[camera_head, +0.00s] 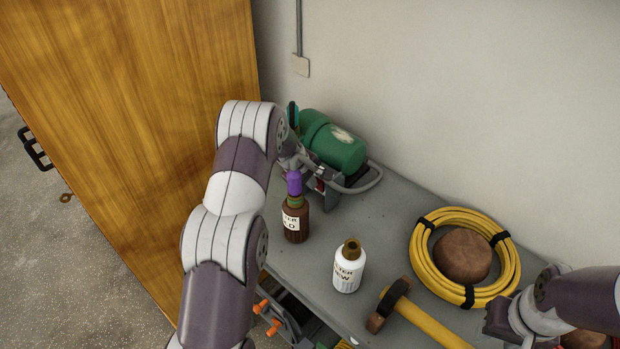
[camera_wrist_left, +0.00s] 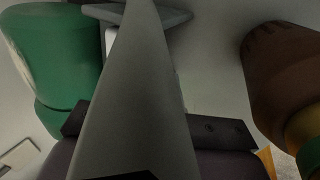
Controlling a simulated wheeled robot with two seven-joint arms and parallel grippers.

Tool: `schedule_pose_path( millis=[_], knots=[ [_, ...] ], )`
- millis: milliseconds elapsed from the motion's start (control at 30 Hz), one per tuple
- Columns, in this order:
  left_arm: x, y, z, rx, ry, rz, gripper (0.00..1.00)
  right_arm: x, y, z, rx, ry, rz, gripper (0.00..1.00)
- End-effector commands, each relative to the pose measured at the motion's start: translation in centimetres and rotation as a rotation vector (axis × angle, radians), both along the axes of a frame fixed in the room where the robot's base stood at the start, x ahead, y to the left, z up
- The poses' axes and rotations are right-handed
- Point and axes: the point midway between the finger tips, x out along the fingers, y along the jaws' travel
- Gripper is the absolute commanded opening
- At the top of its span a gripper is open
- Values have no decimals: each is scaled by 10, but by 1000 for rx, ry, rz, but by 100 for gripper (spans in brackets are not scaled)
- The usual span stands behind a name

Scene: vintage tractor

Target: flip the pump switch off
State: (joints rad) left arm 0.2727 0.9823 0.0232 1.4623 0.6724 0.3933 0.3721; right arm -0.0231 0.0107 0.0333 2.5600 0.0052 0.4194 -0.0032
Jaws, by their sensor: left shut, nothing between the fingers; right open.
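The pump has a green tank (camera_head: 333,146) and a grey frame, and stands at the back left end of the grey workbench. A small red part (camera_head: 320,186) shows low on its front, perhaps the switch; its position cannot be told. My left gripper (camera_head: 309,166) is shut and empty, close in front of the pump; whether it touches cannot be told. In the left wrist view the green tank (camera_wrist_left: 55,62) is at the left, and a grey tapered shape, probably my shut fingers, covers the middle. My right gripper (camera_head: 496,322) is open at the lower right, far from the pump.
A brown bottle (camera_head: 295,222) with a purple top stands just in front of the pump. A wooden panel (camera_head: 130,90) stands left.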

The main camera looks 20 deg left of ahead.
Motion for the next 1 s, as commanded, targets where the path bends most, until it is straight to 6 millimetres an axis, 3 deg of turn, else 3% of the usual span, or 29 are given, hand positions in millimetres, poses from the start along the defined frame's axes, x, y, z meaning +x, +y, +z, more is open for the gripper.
schedule_pose_path(
  millis=[400, 1000],
  knots=[
    [7, -2, 0, 2, -5, -1, 0, 0, 0, -8, 0, 0, 0, 43],
    [7, -2, 21, 1, -7, 1, 0, 0, 0, 7, 0, 0, 0, 43]
  ],
)
